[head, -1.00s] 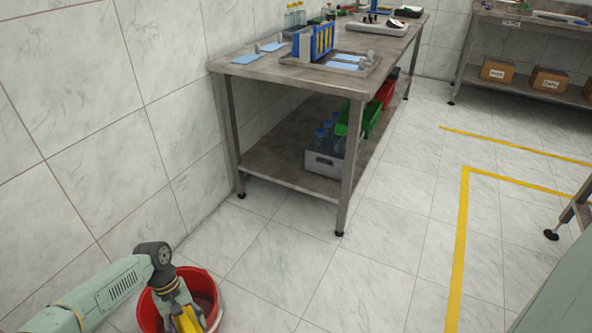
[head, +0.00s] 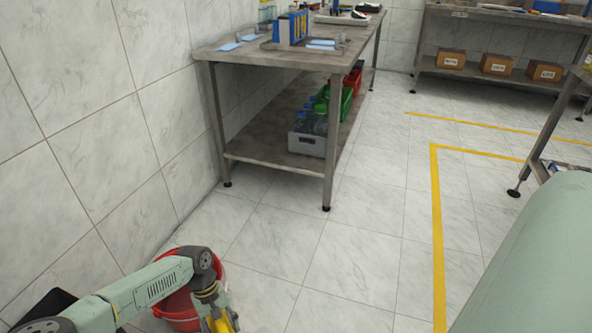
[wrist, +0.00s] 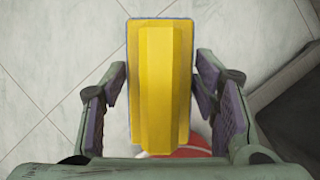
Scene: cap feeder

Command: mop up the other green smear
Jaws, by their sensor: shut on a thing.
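My gripper (wrist: 160,85) is shut on a yellow tool (wrist: 160,70), a long ridged block with a thin blue edge, which fills the middle of the wrist view. The tool also shows at the bottom of the head view (head: 221,324), partly cut off by the frame edge. A red bucket (head: 165,312) stands on the floor, partly hidden behind my arm. My gripper is at the bucket's right side. A bit of red shows below the tool in the wrist view. No green smear shows in either view.
A steel table (head: 232,55) with a lower shelf stands against the left wall, holding a rack and several blue cloths. A grey crate (head: 306,144) of bottles sits on its shelf. Another bench (head: 425,67) with cardboard boxes is at the back right. The tiled floor between is clear.

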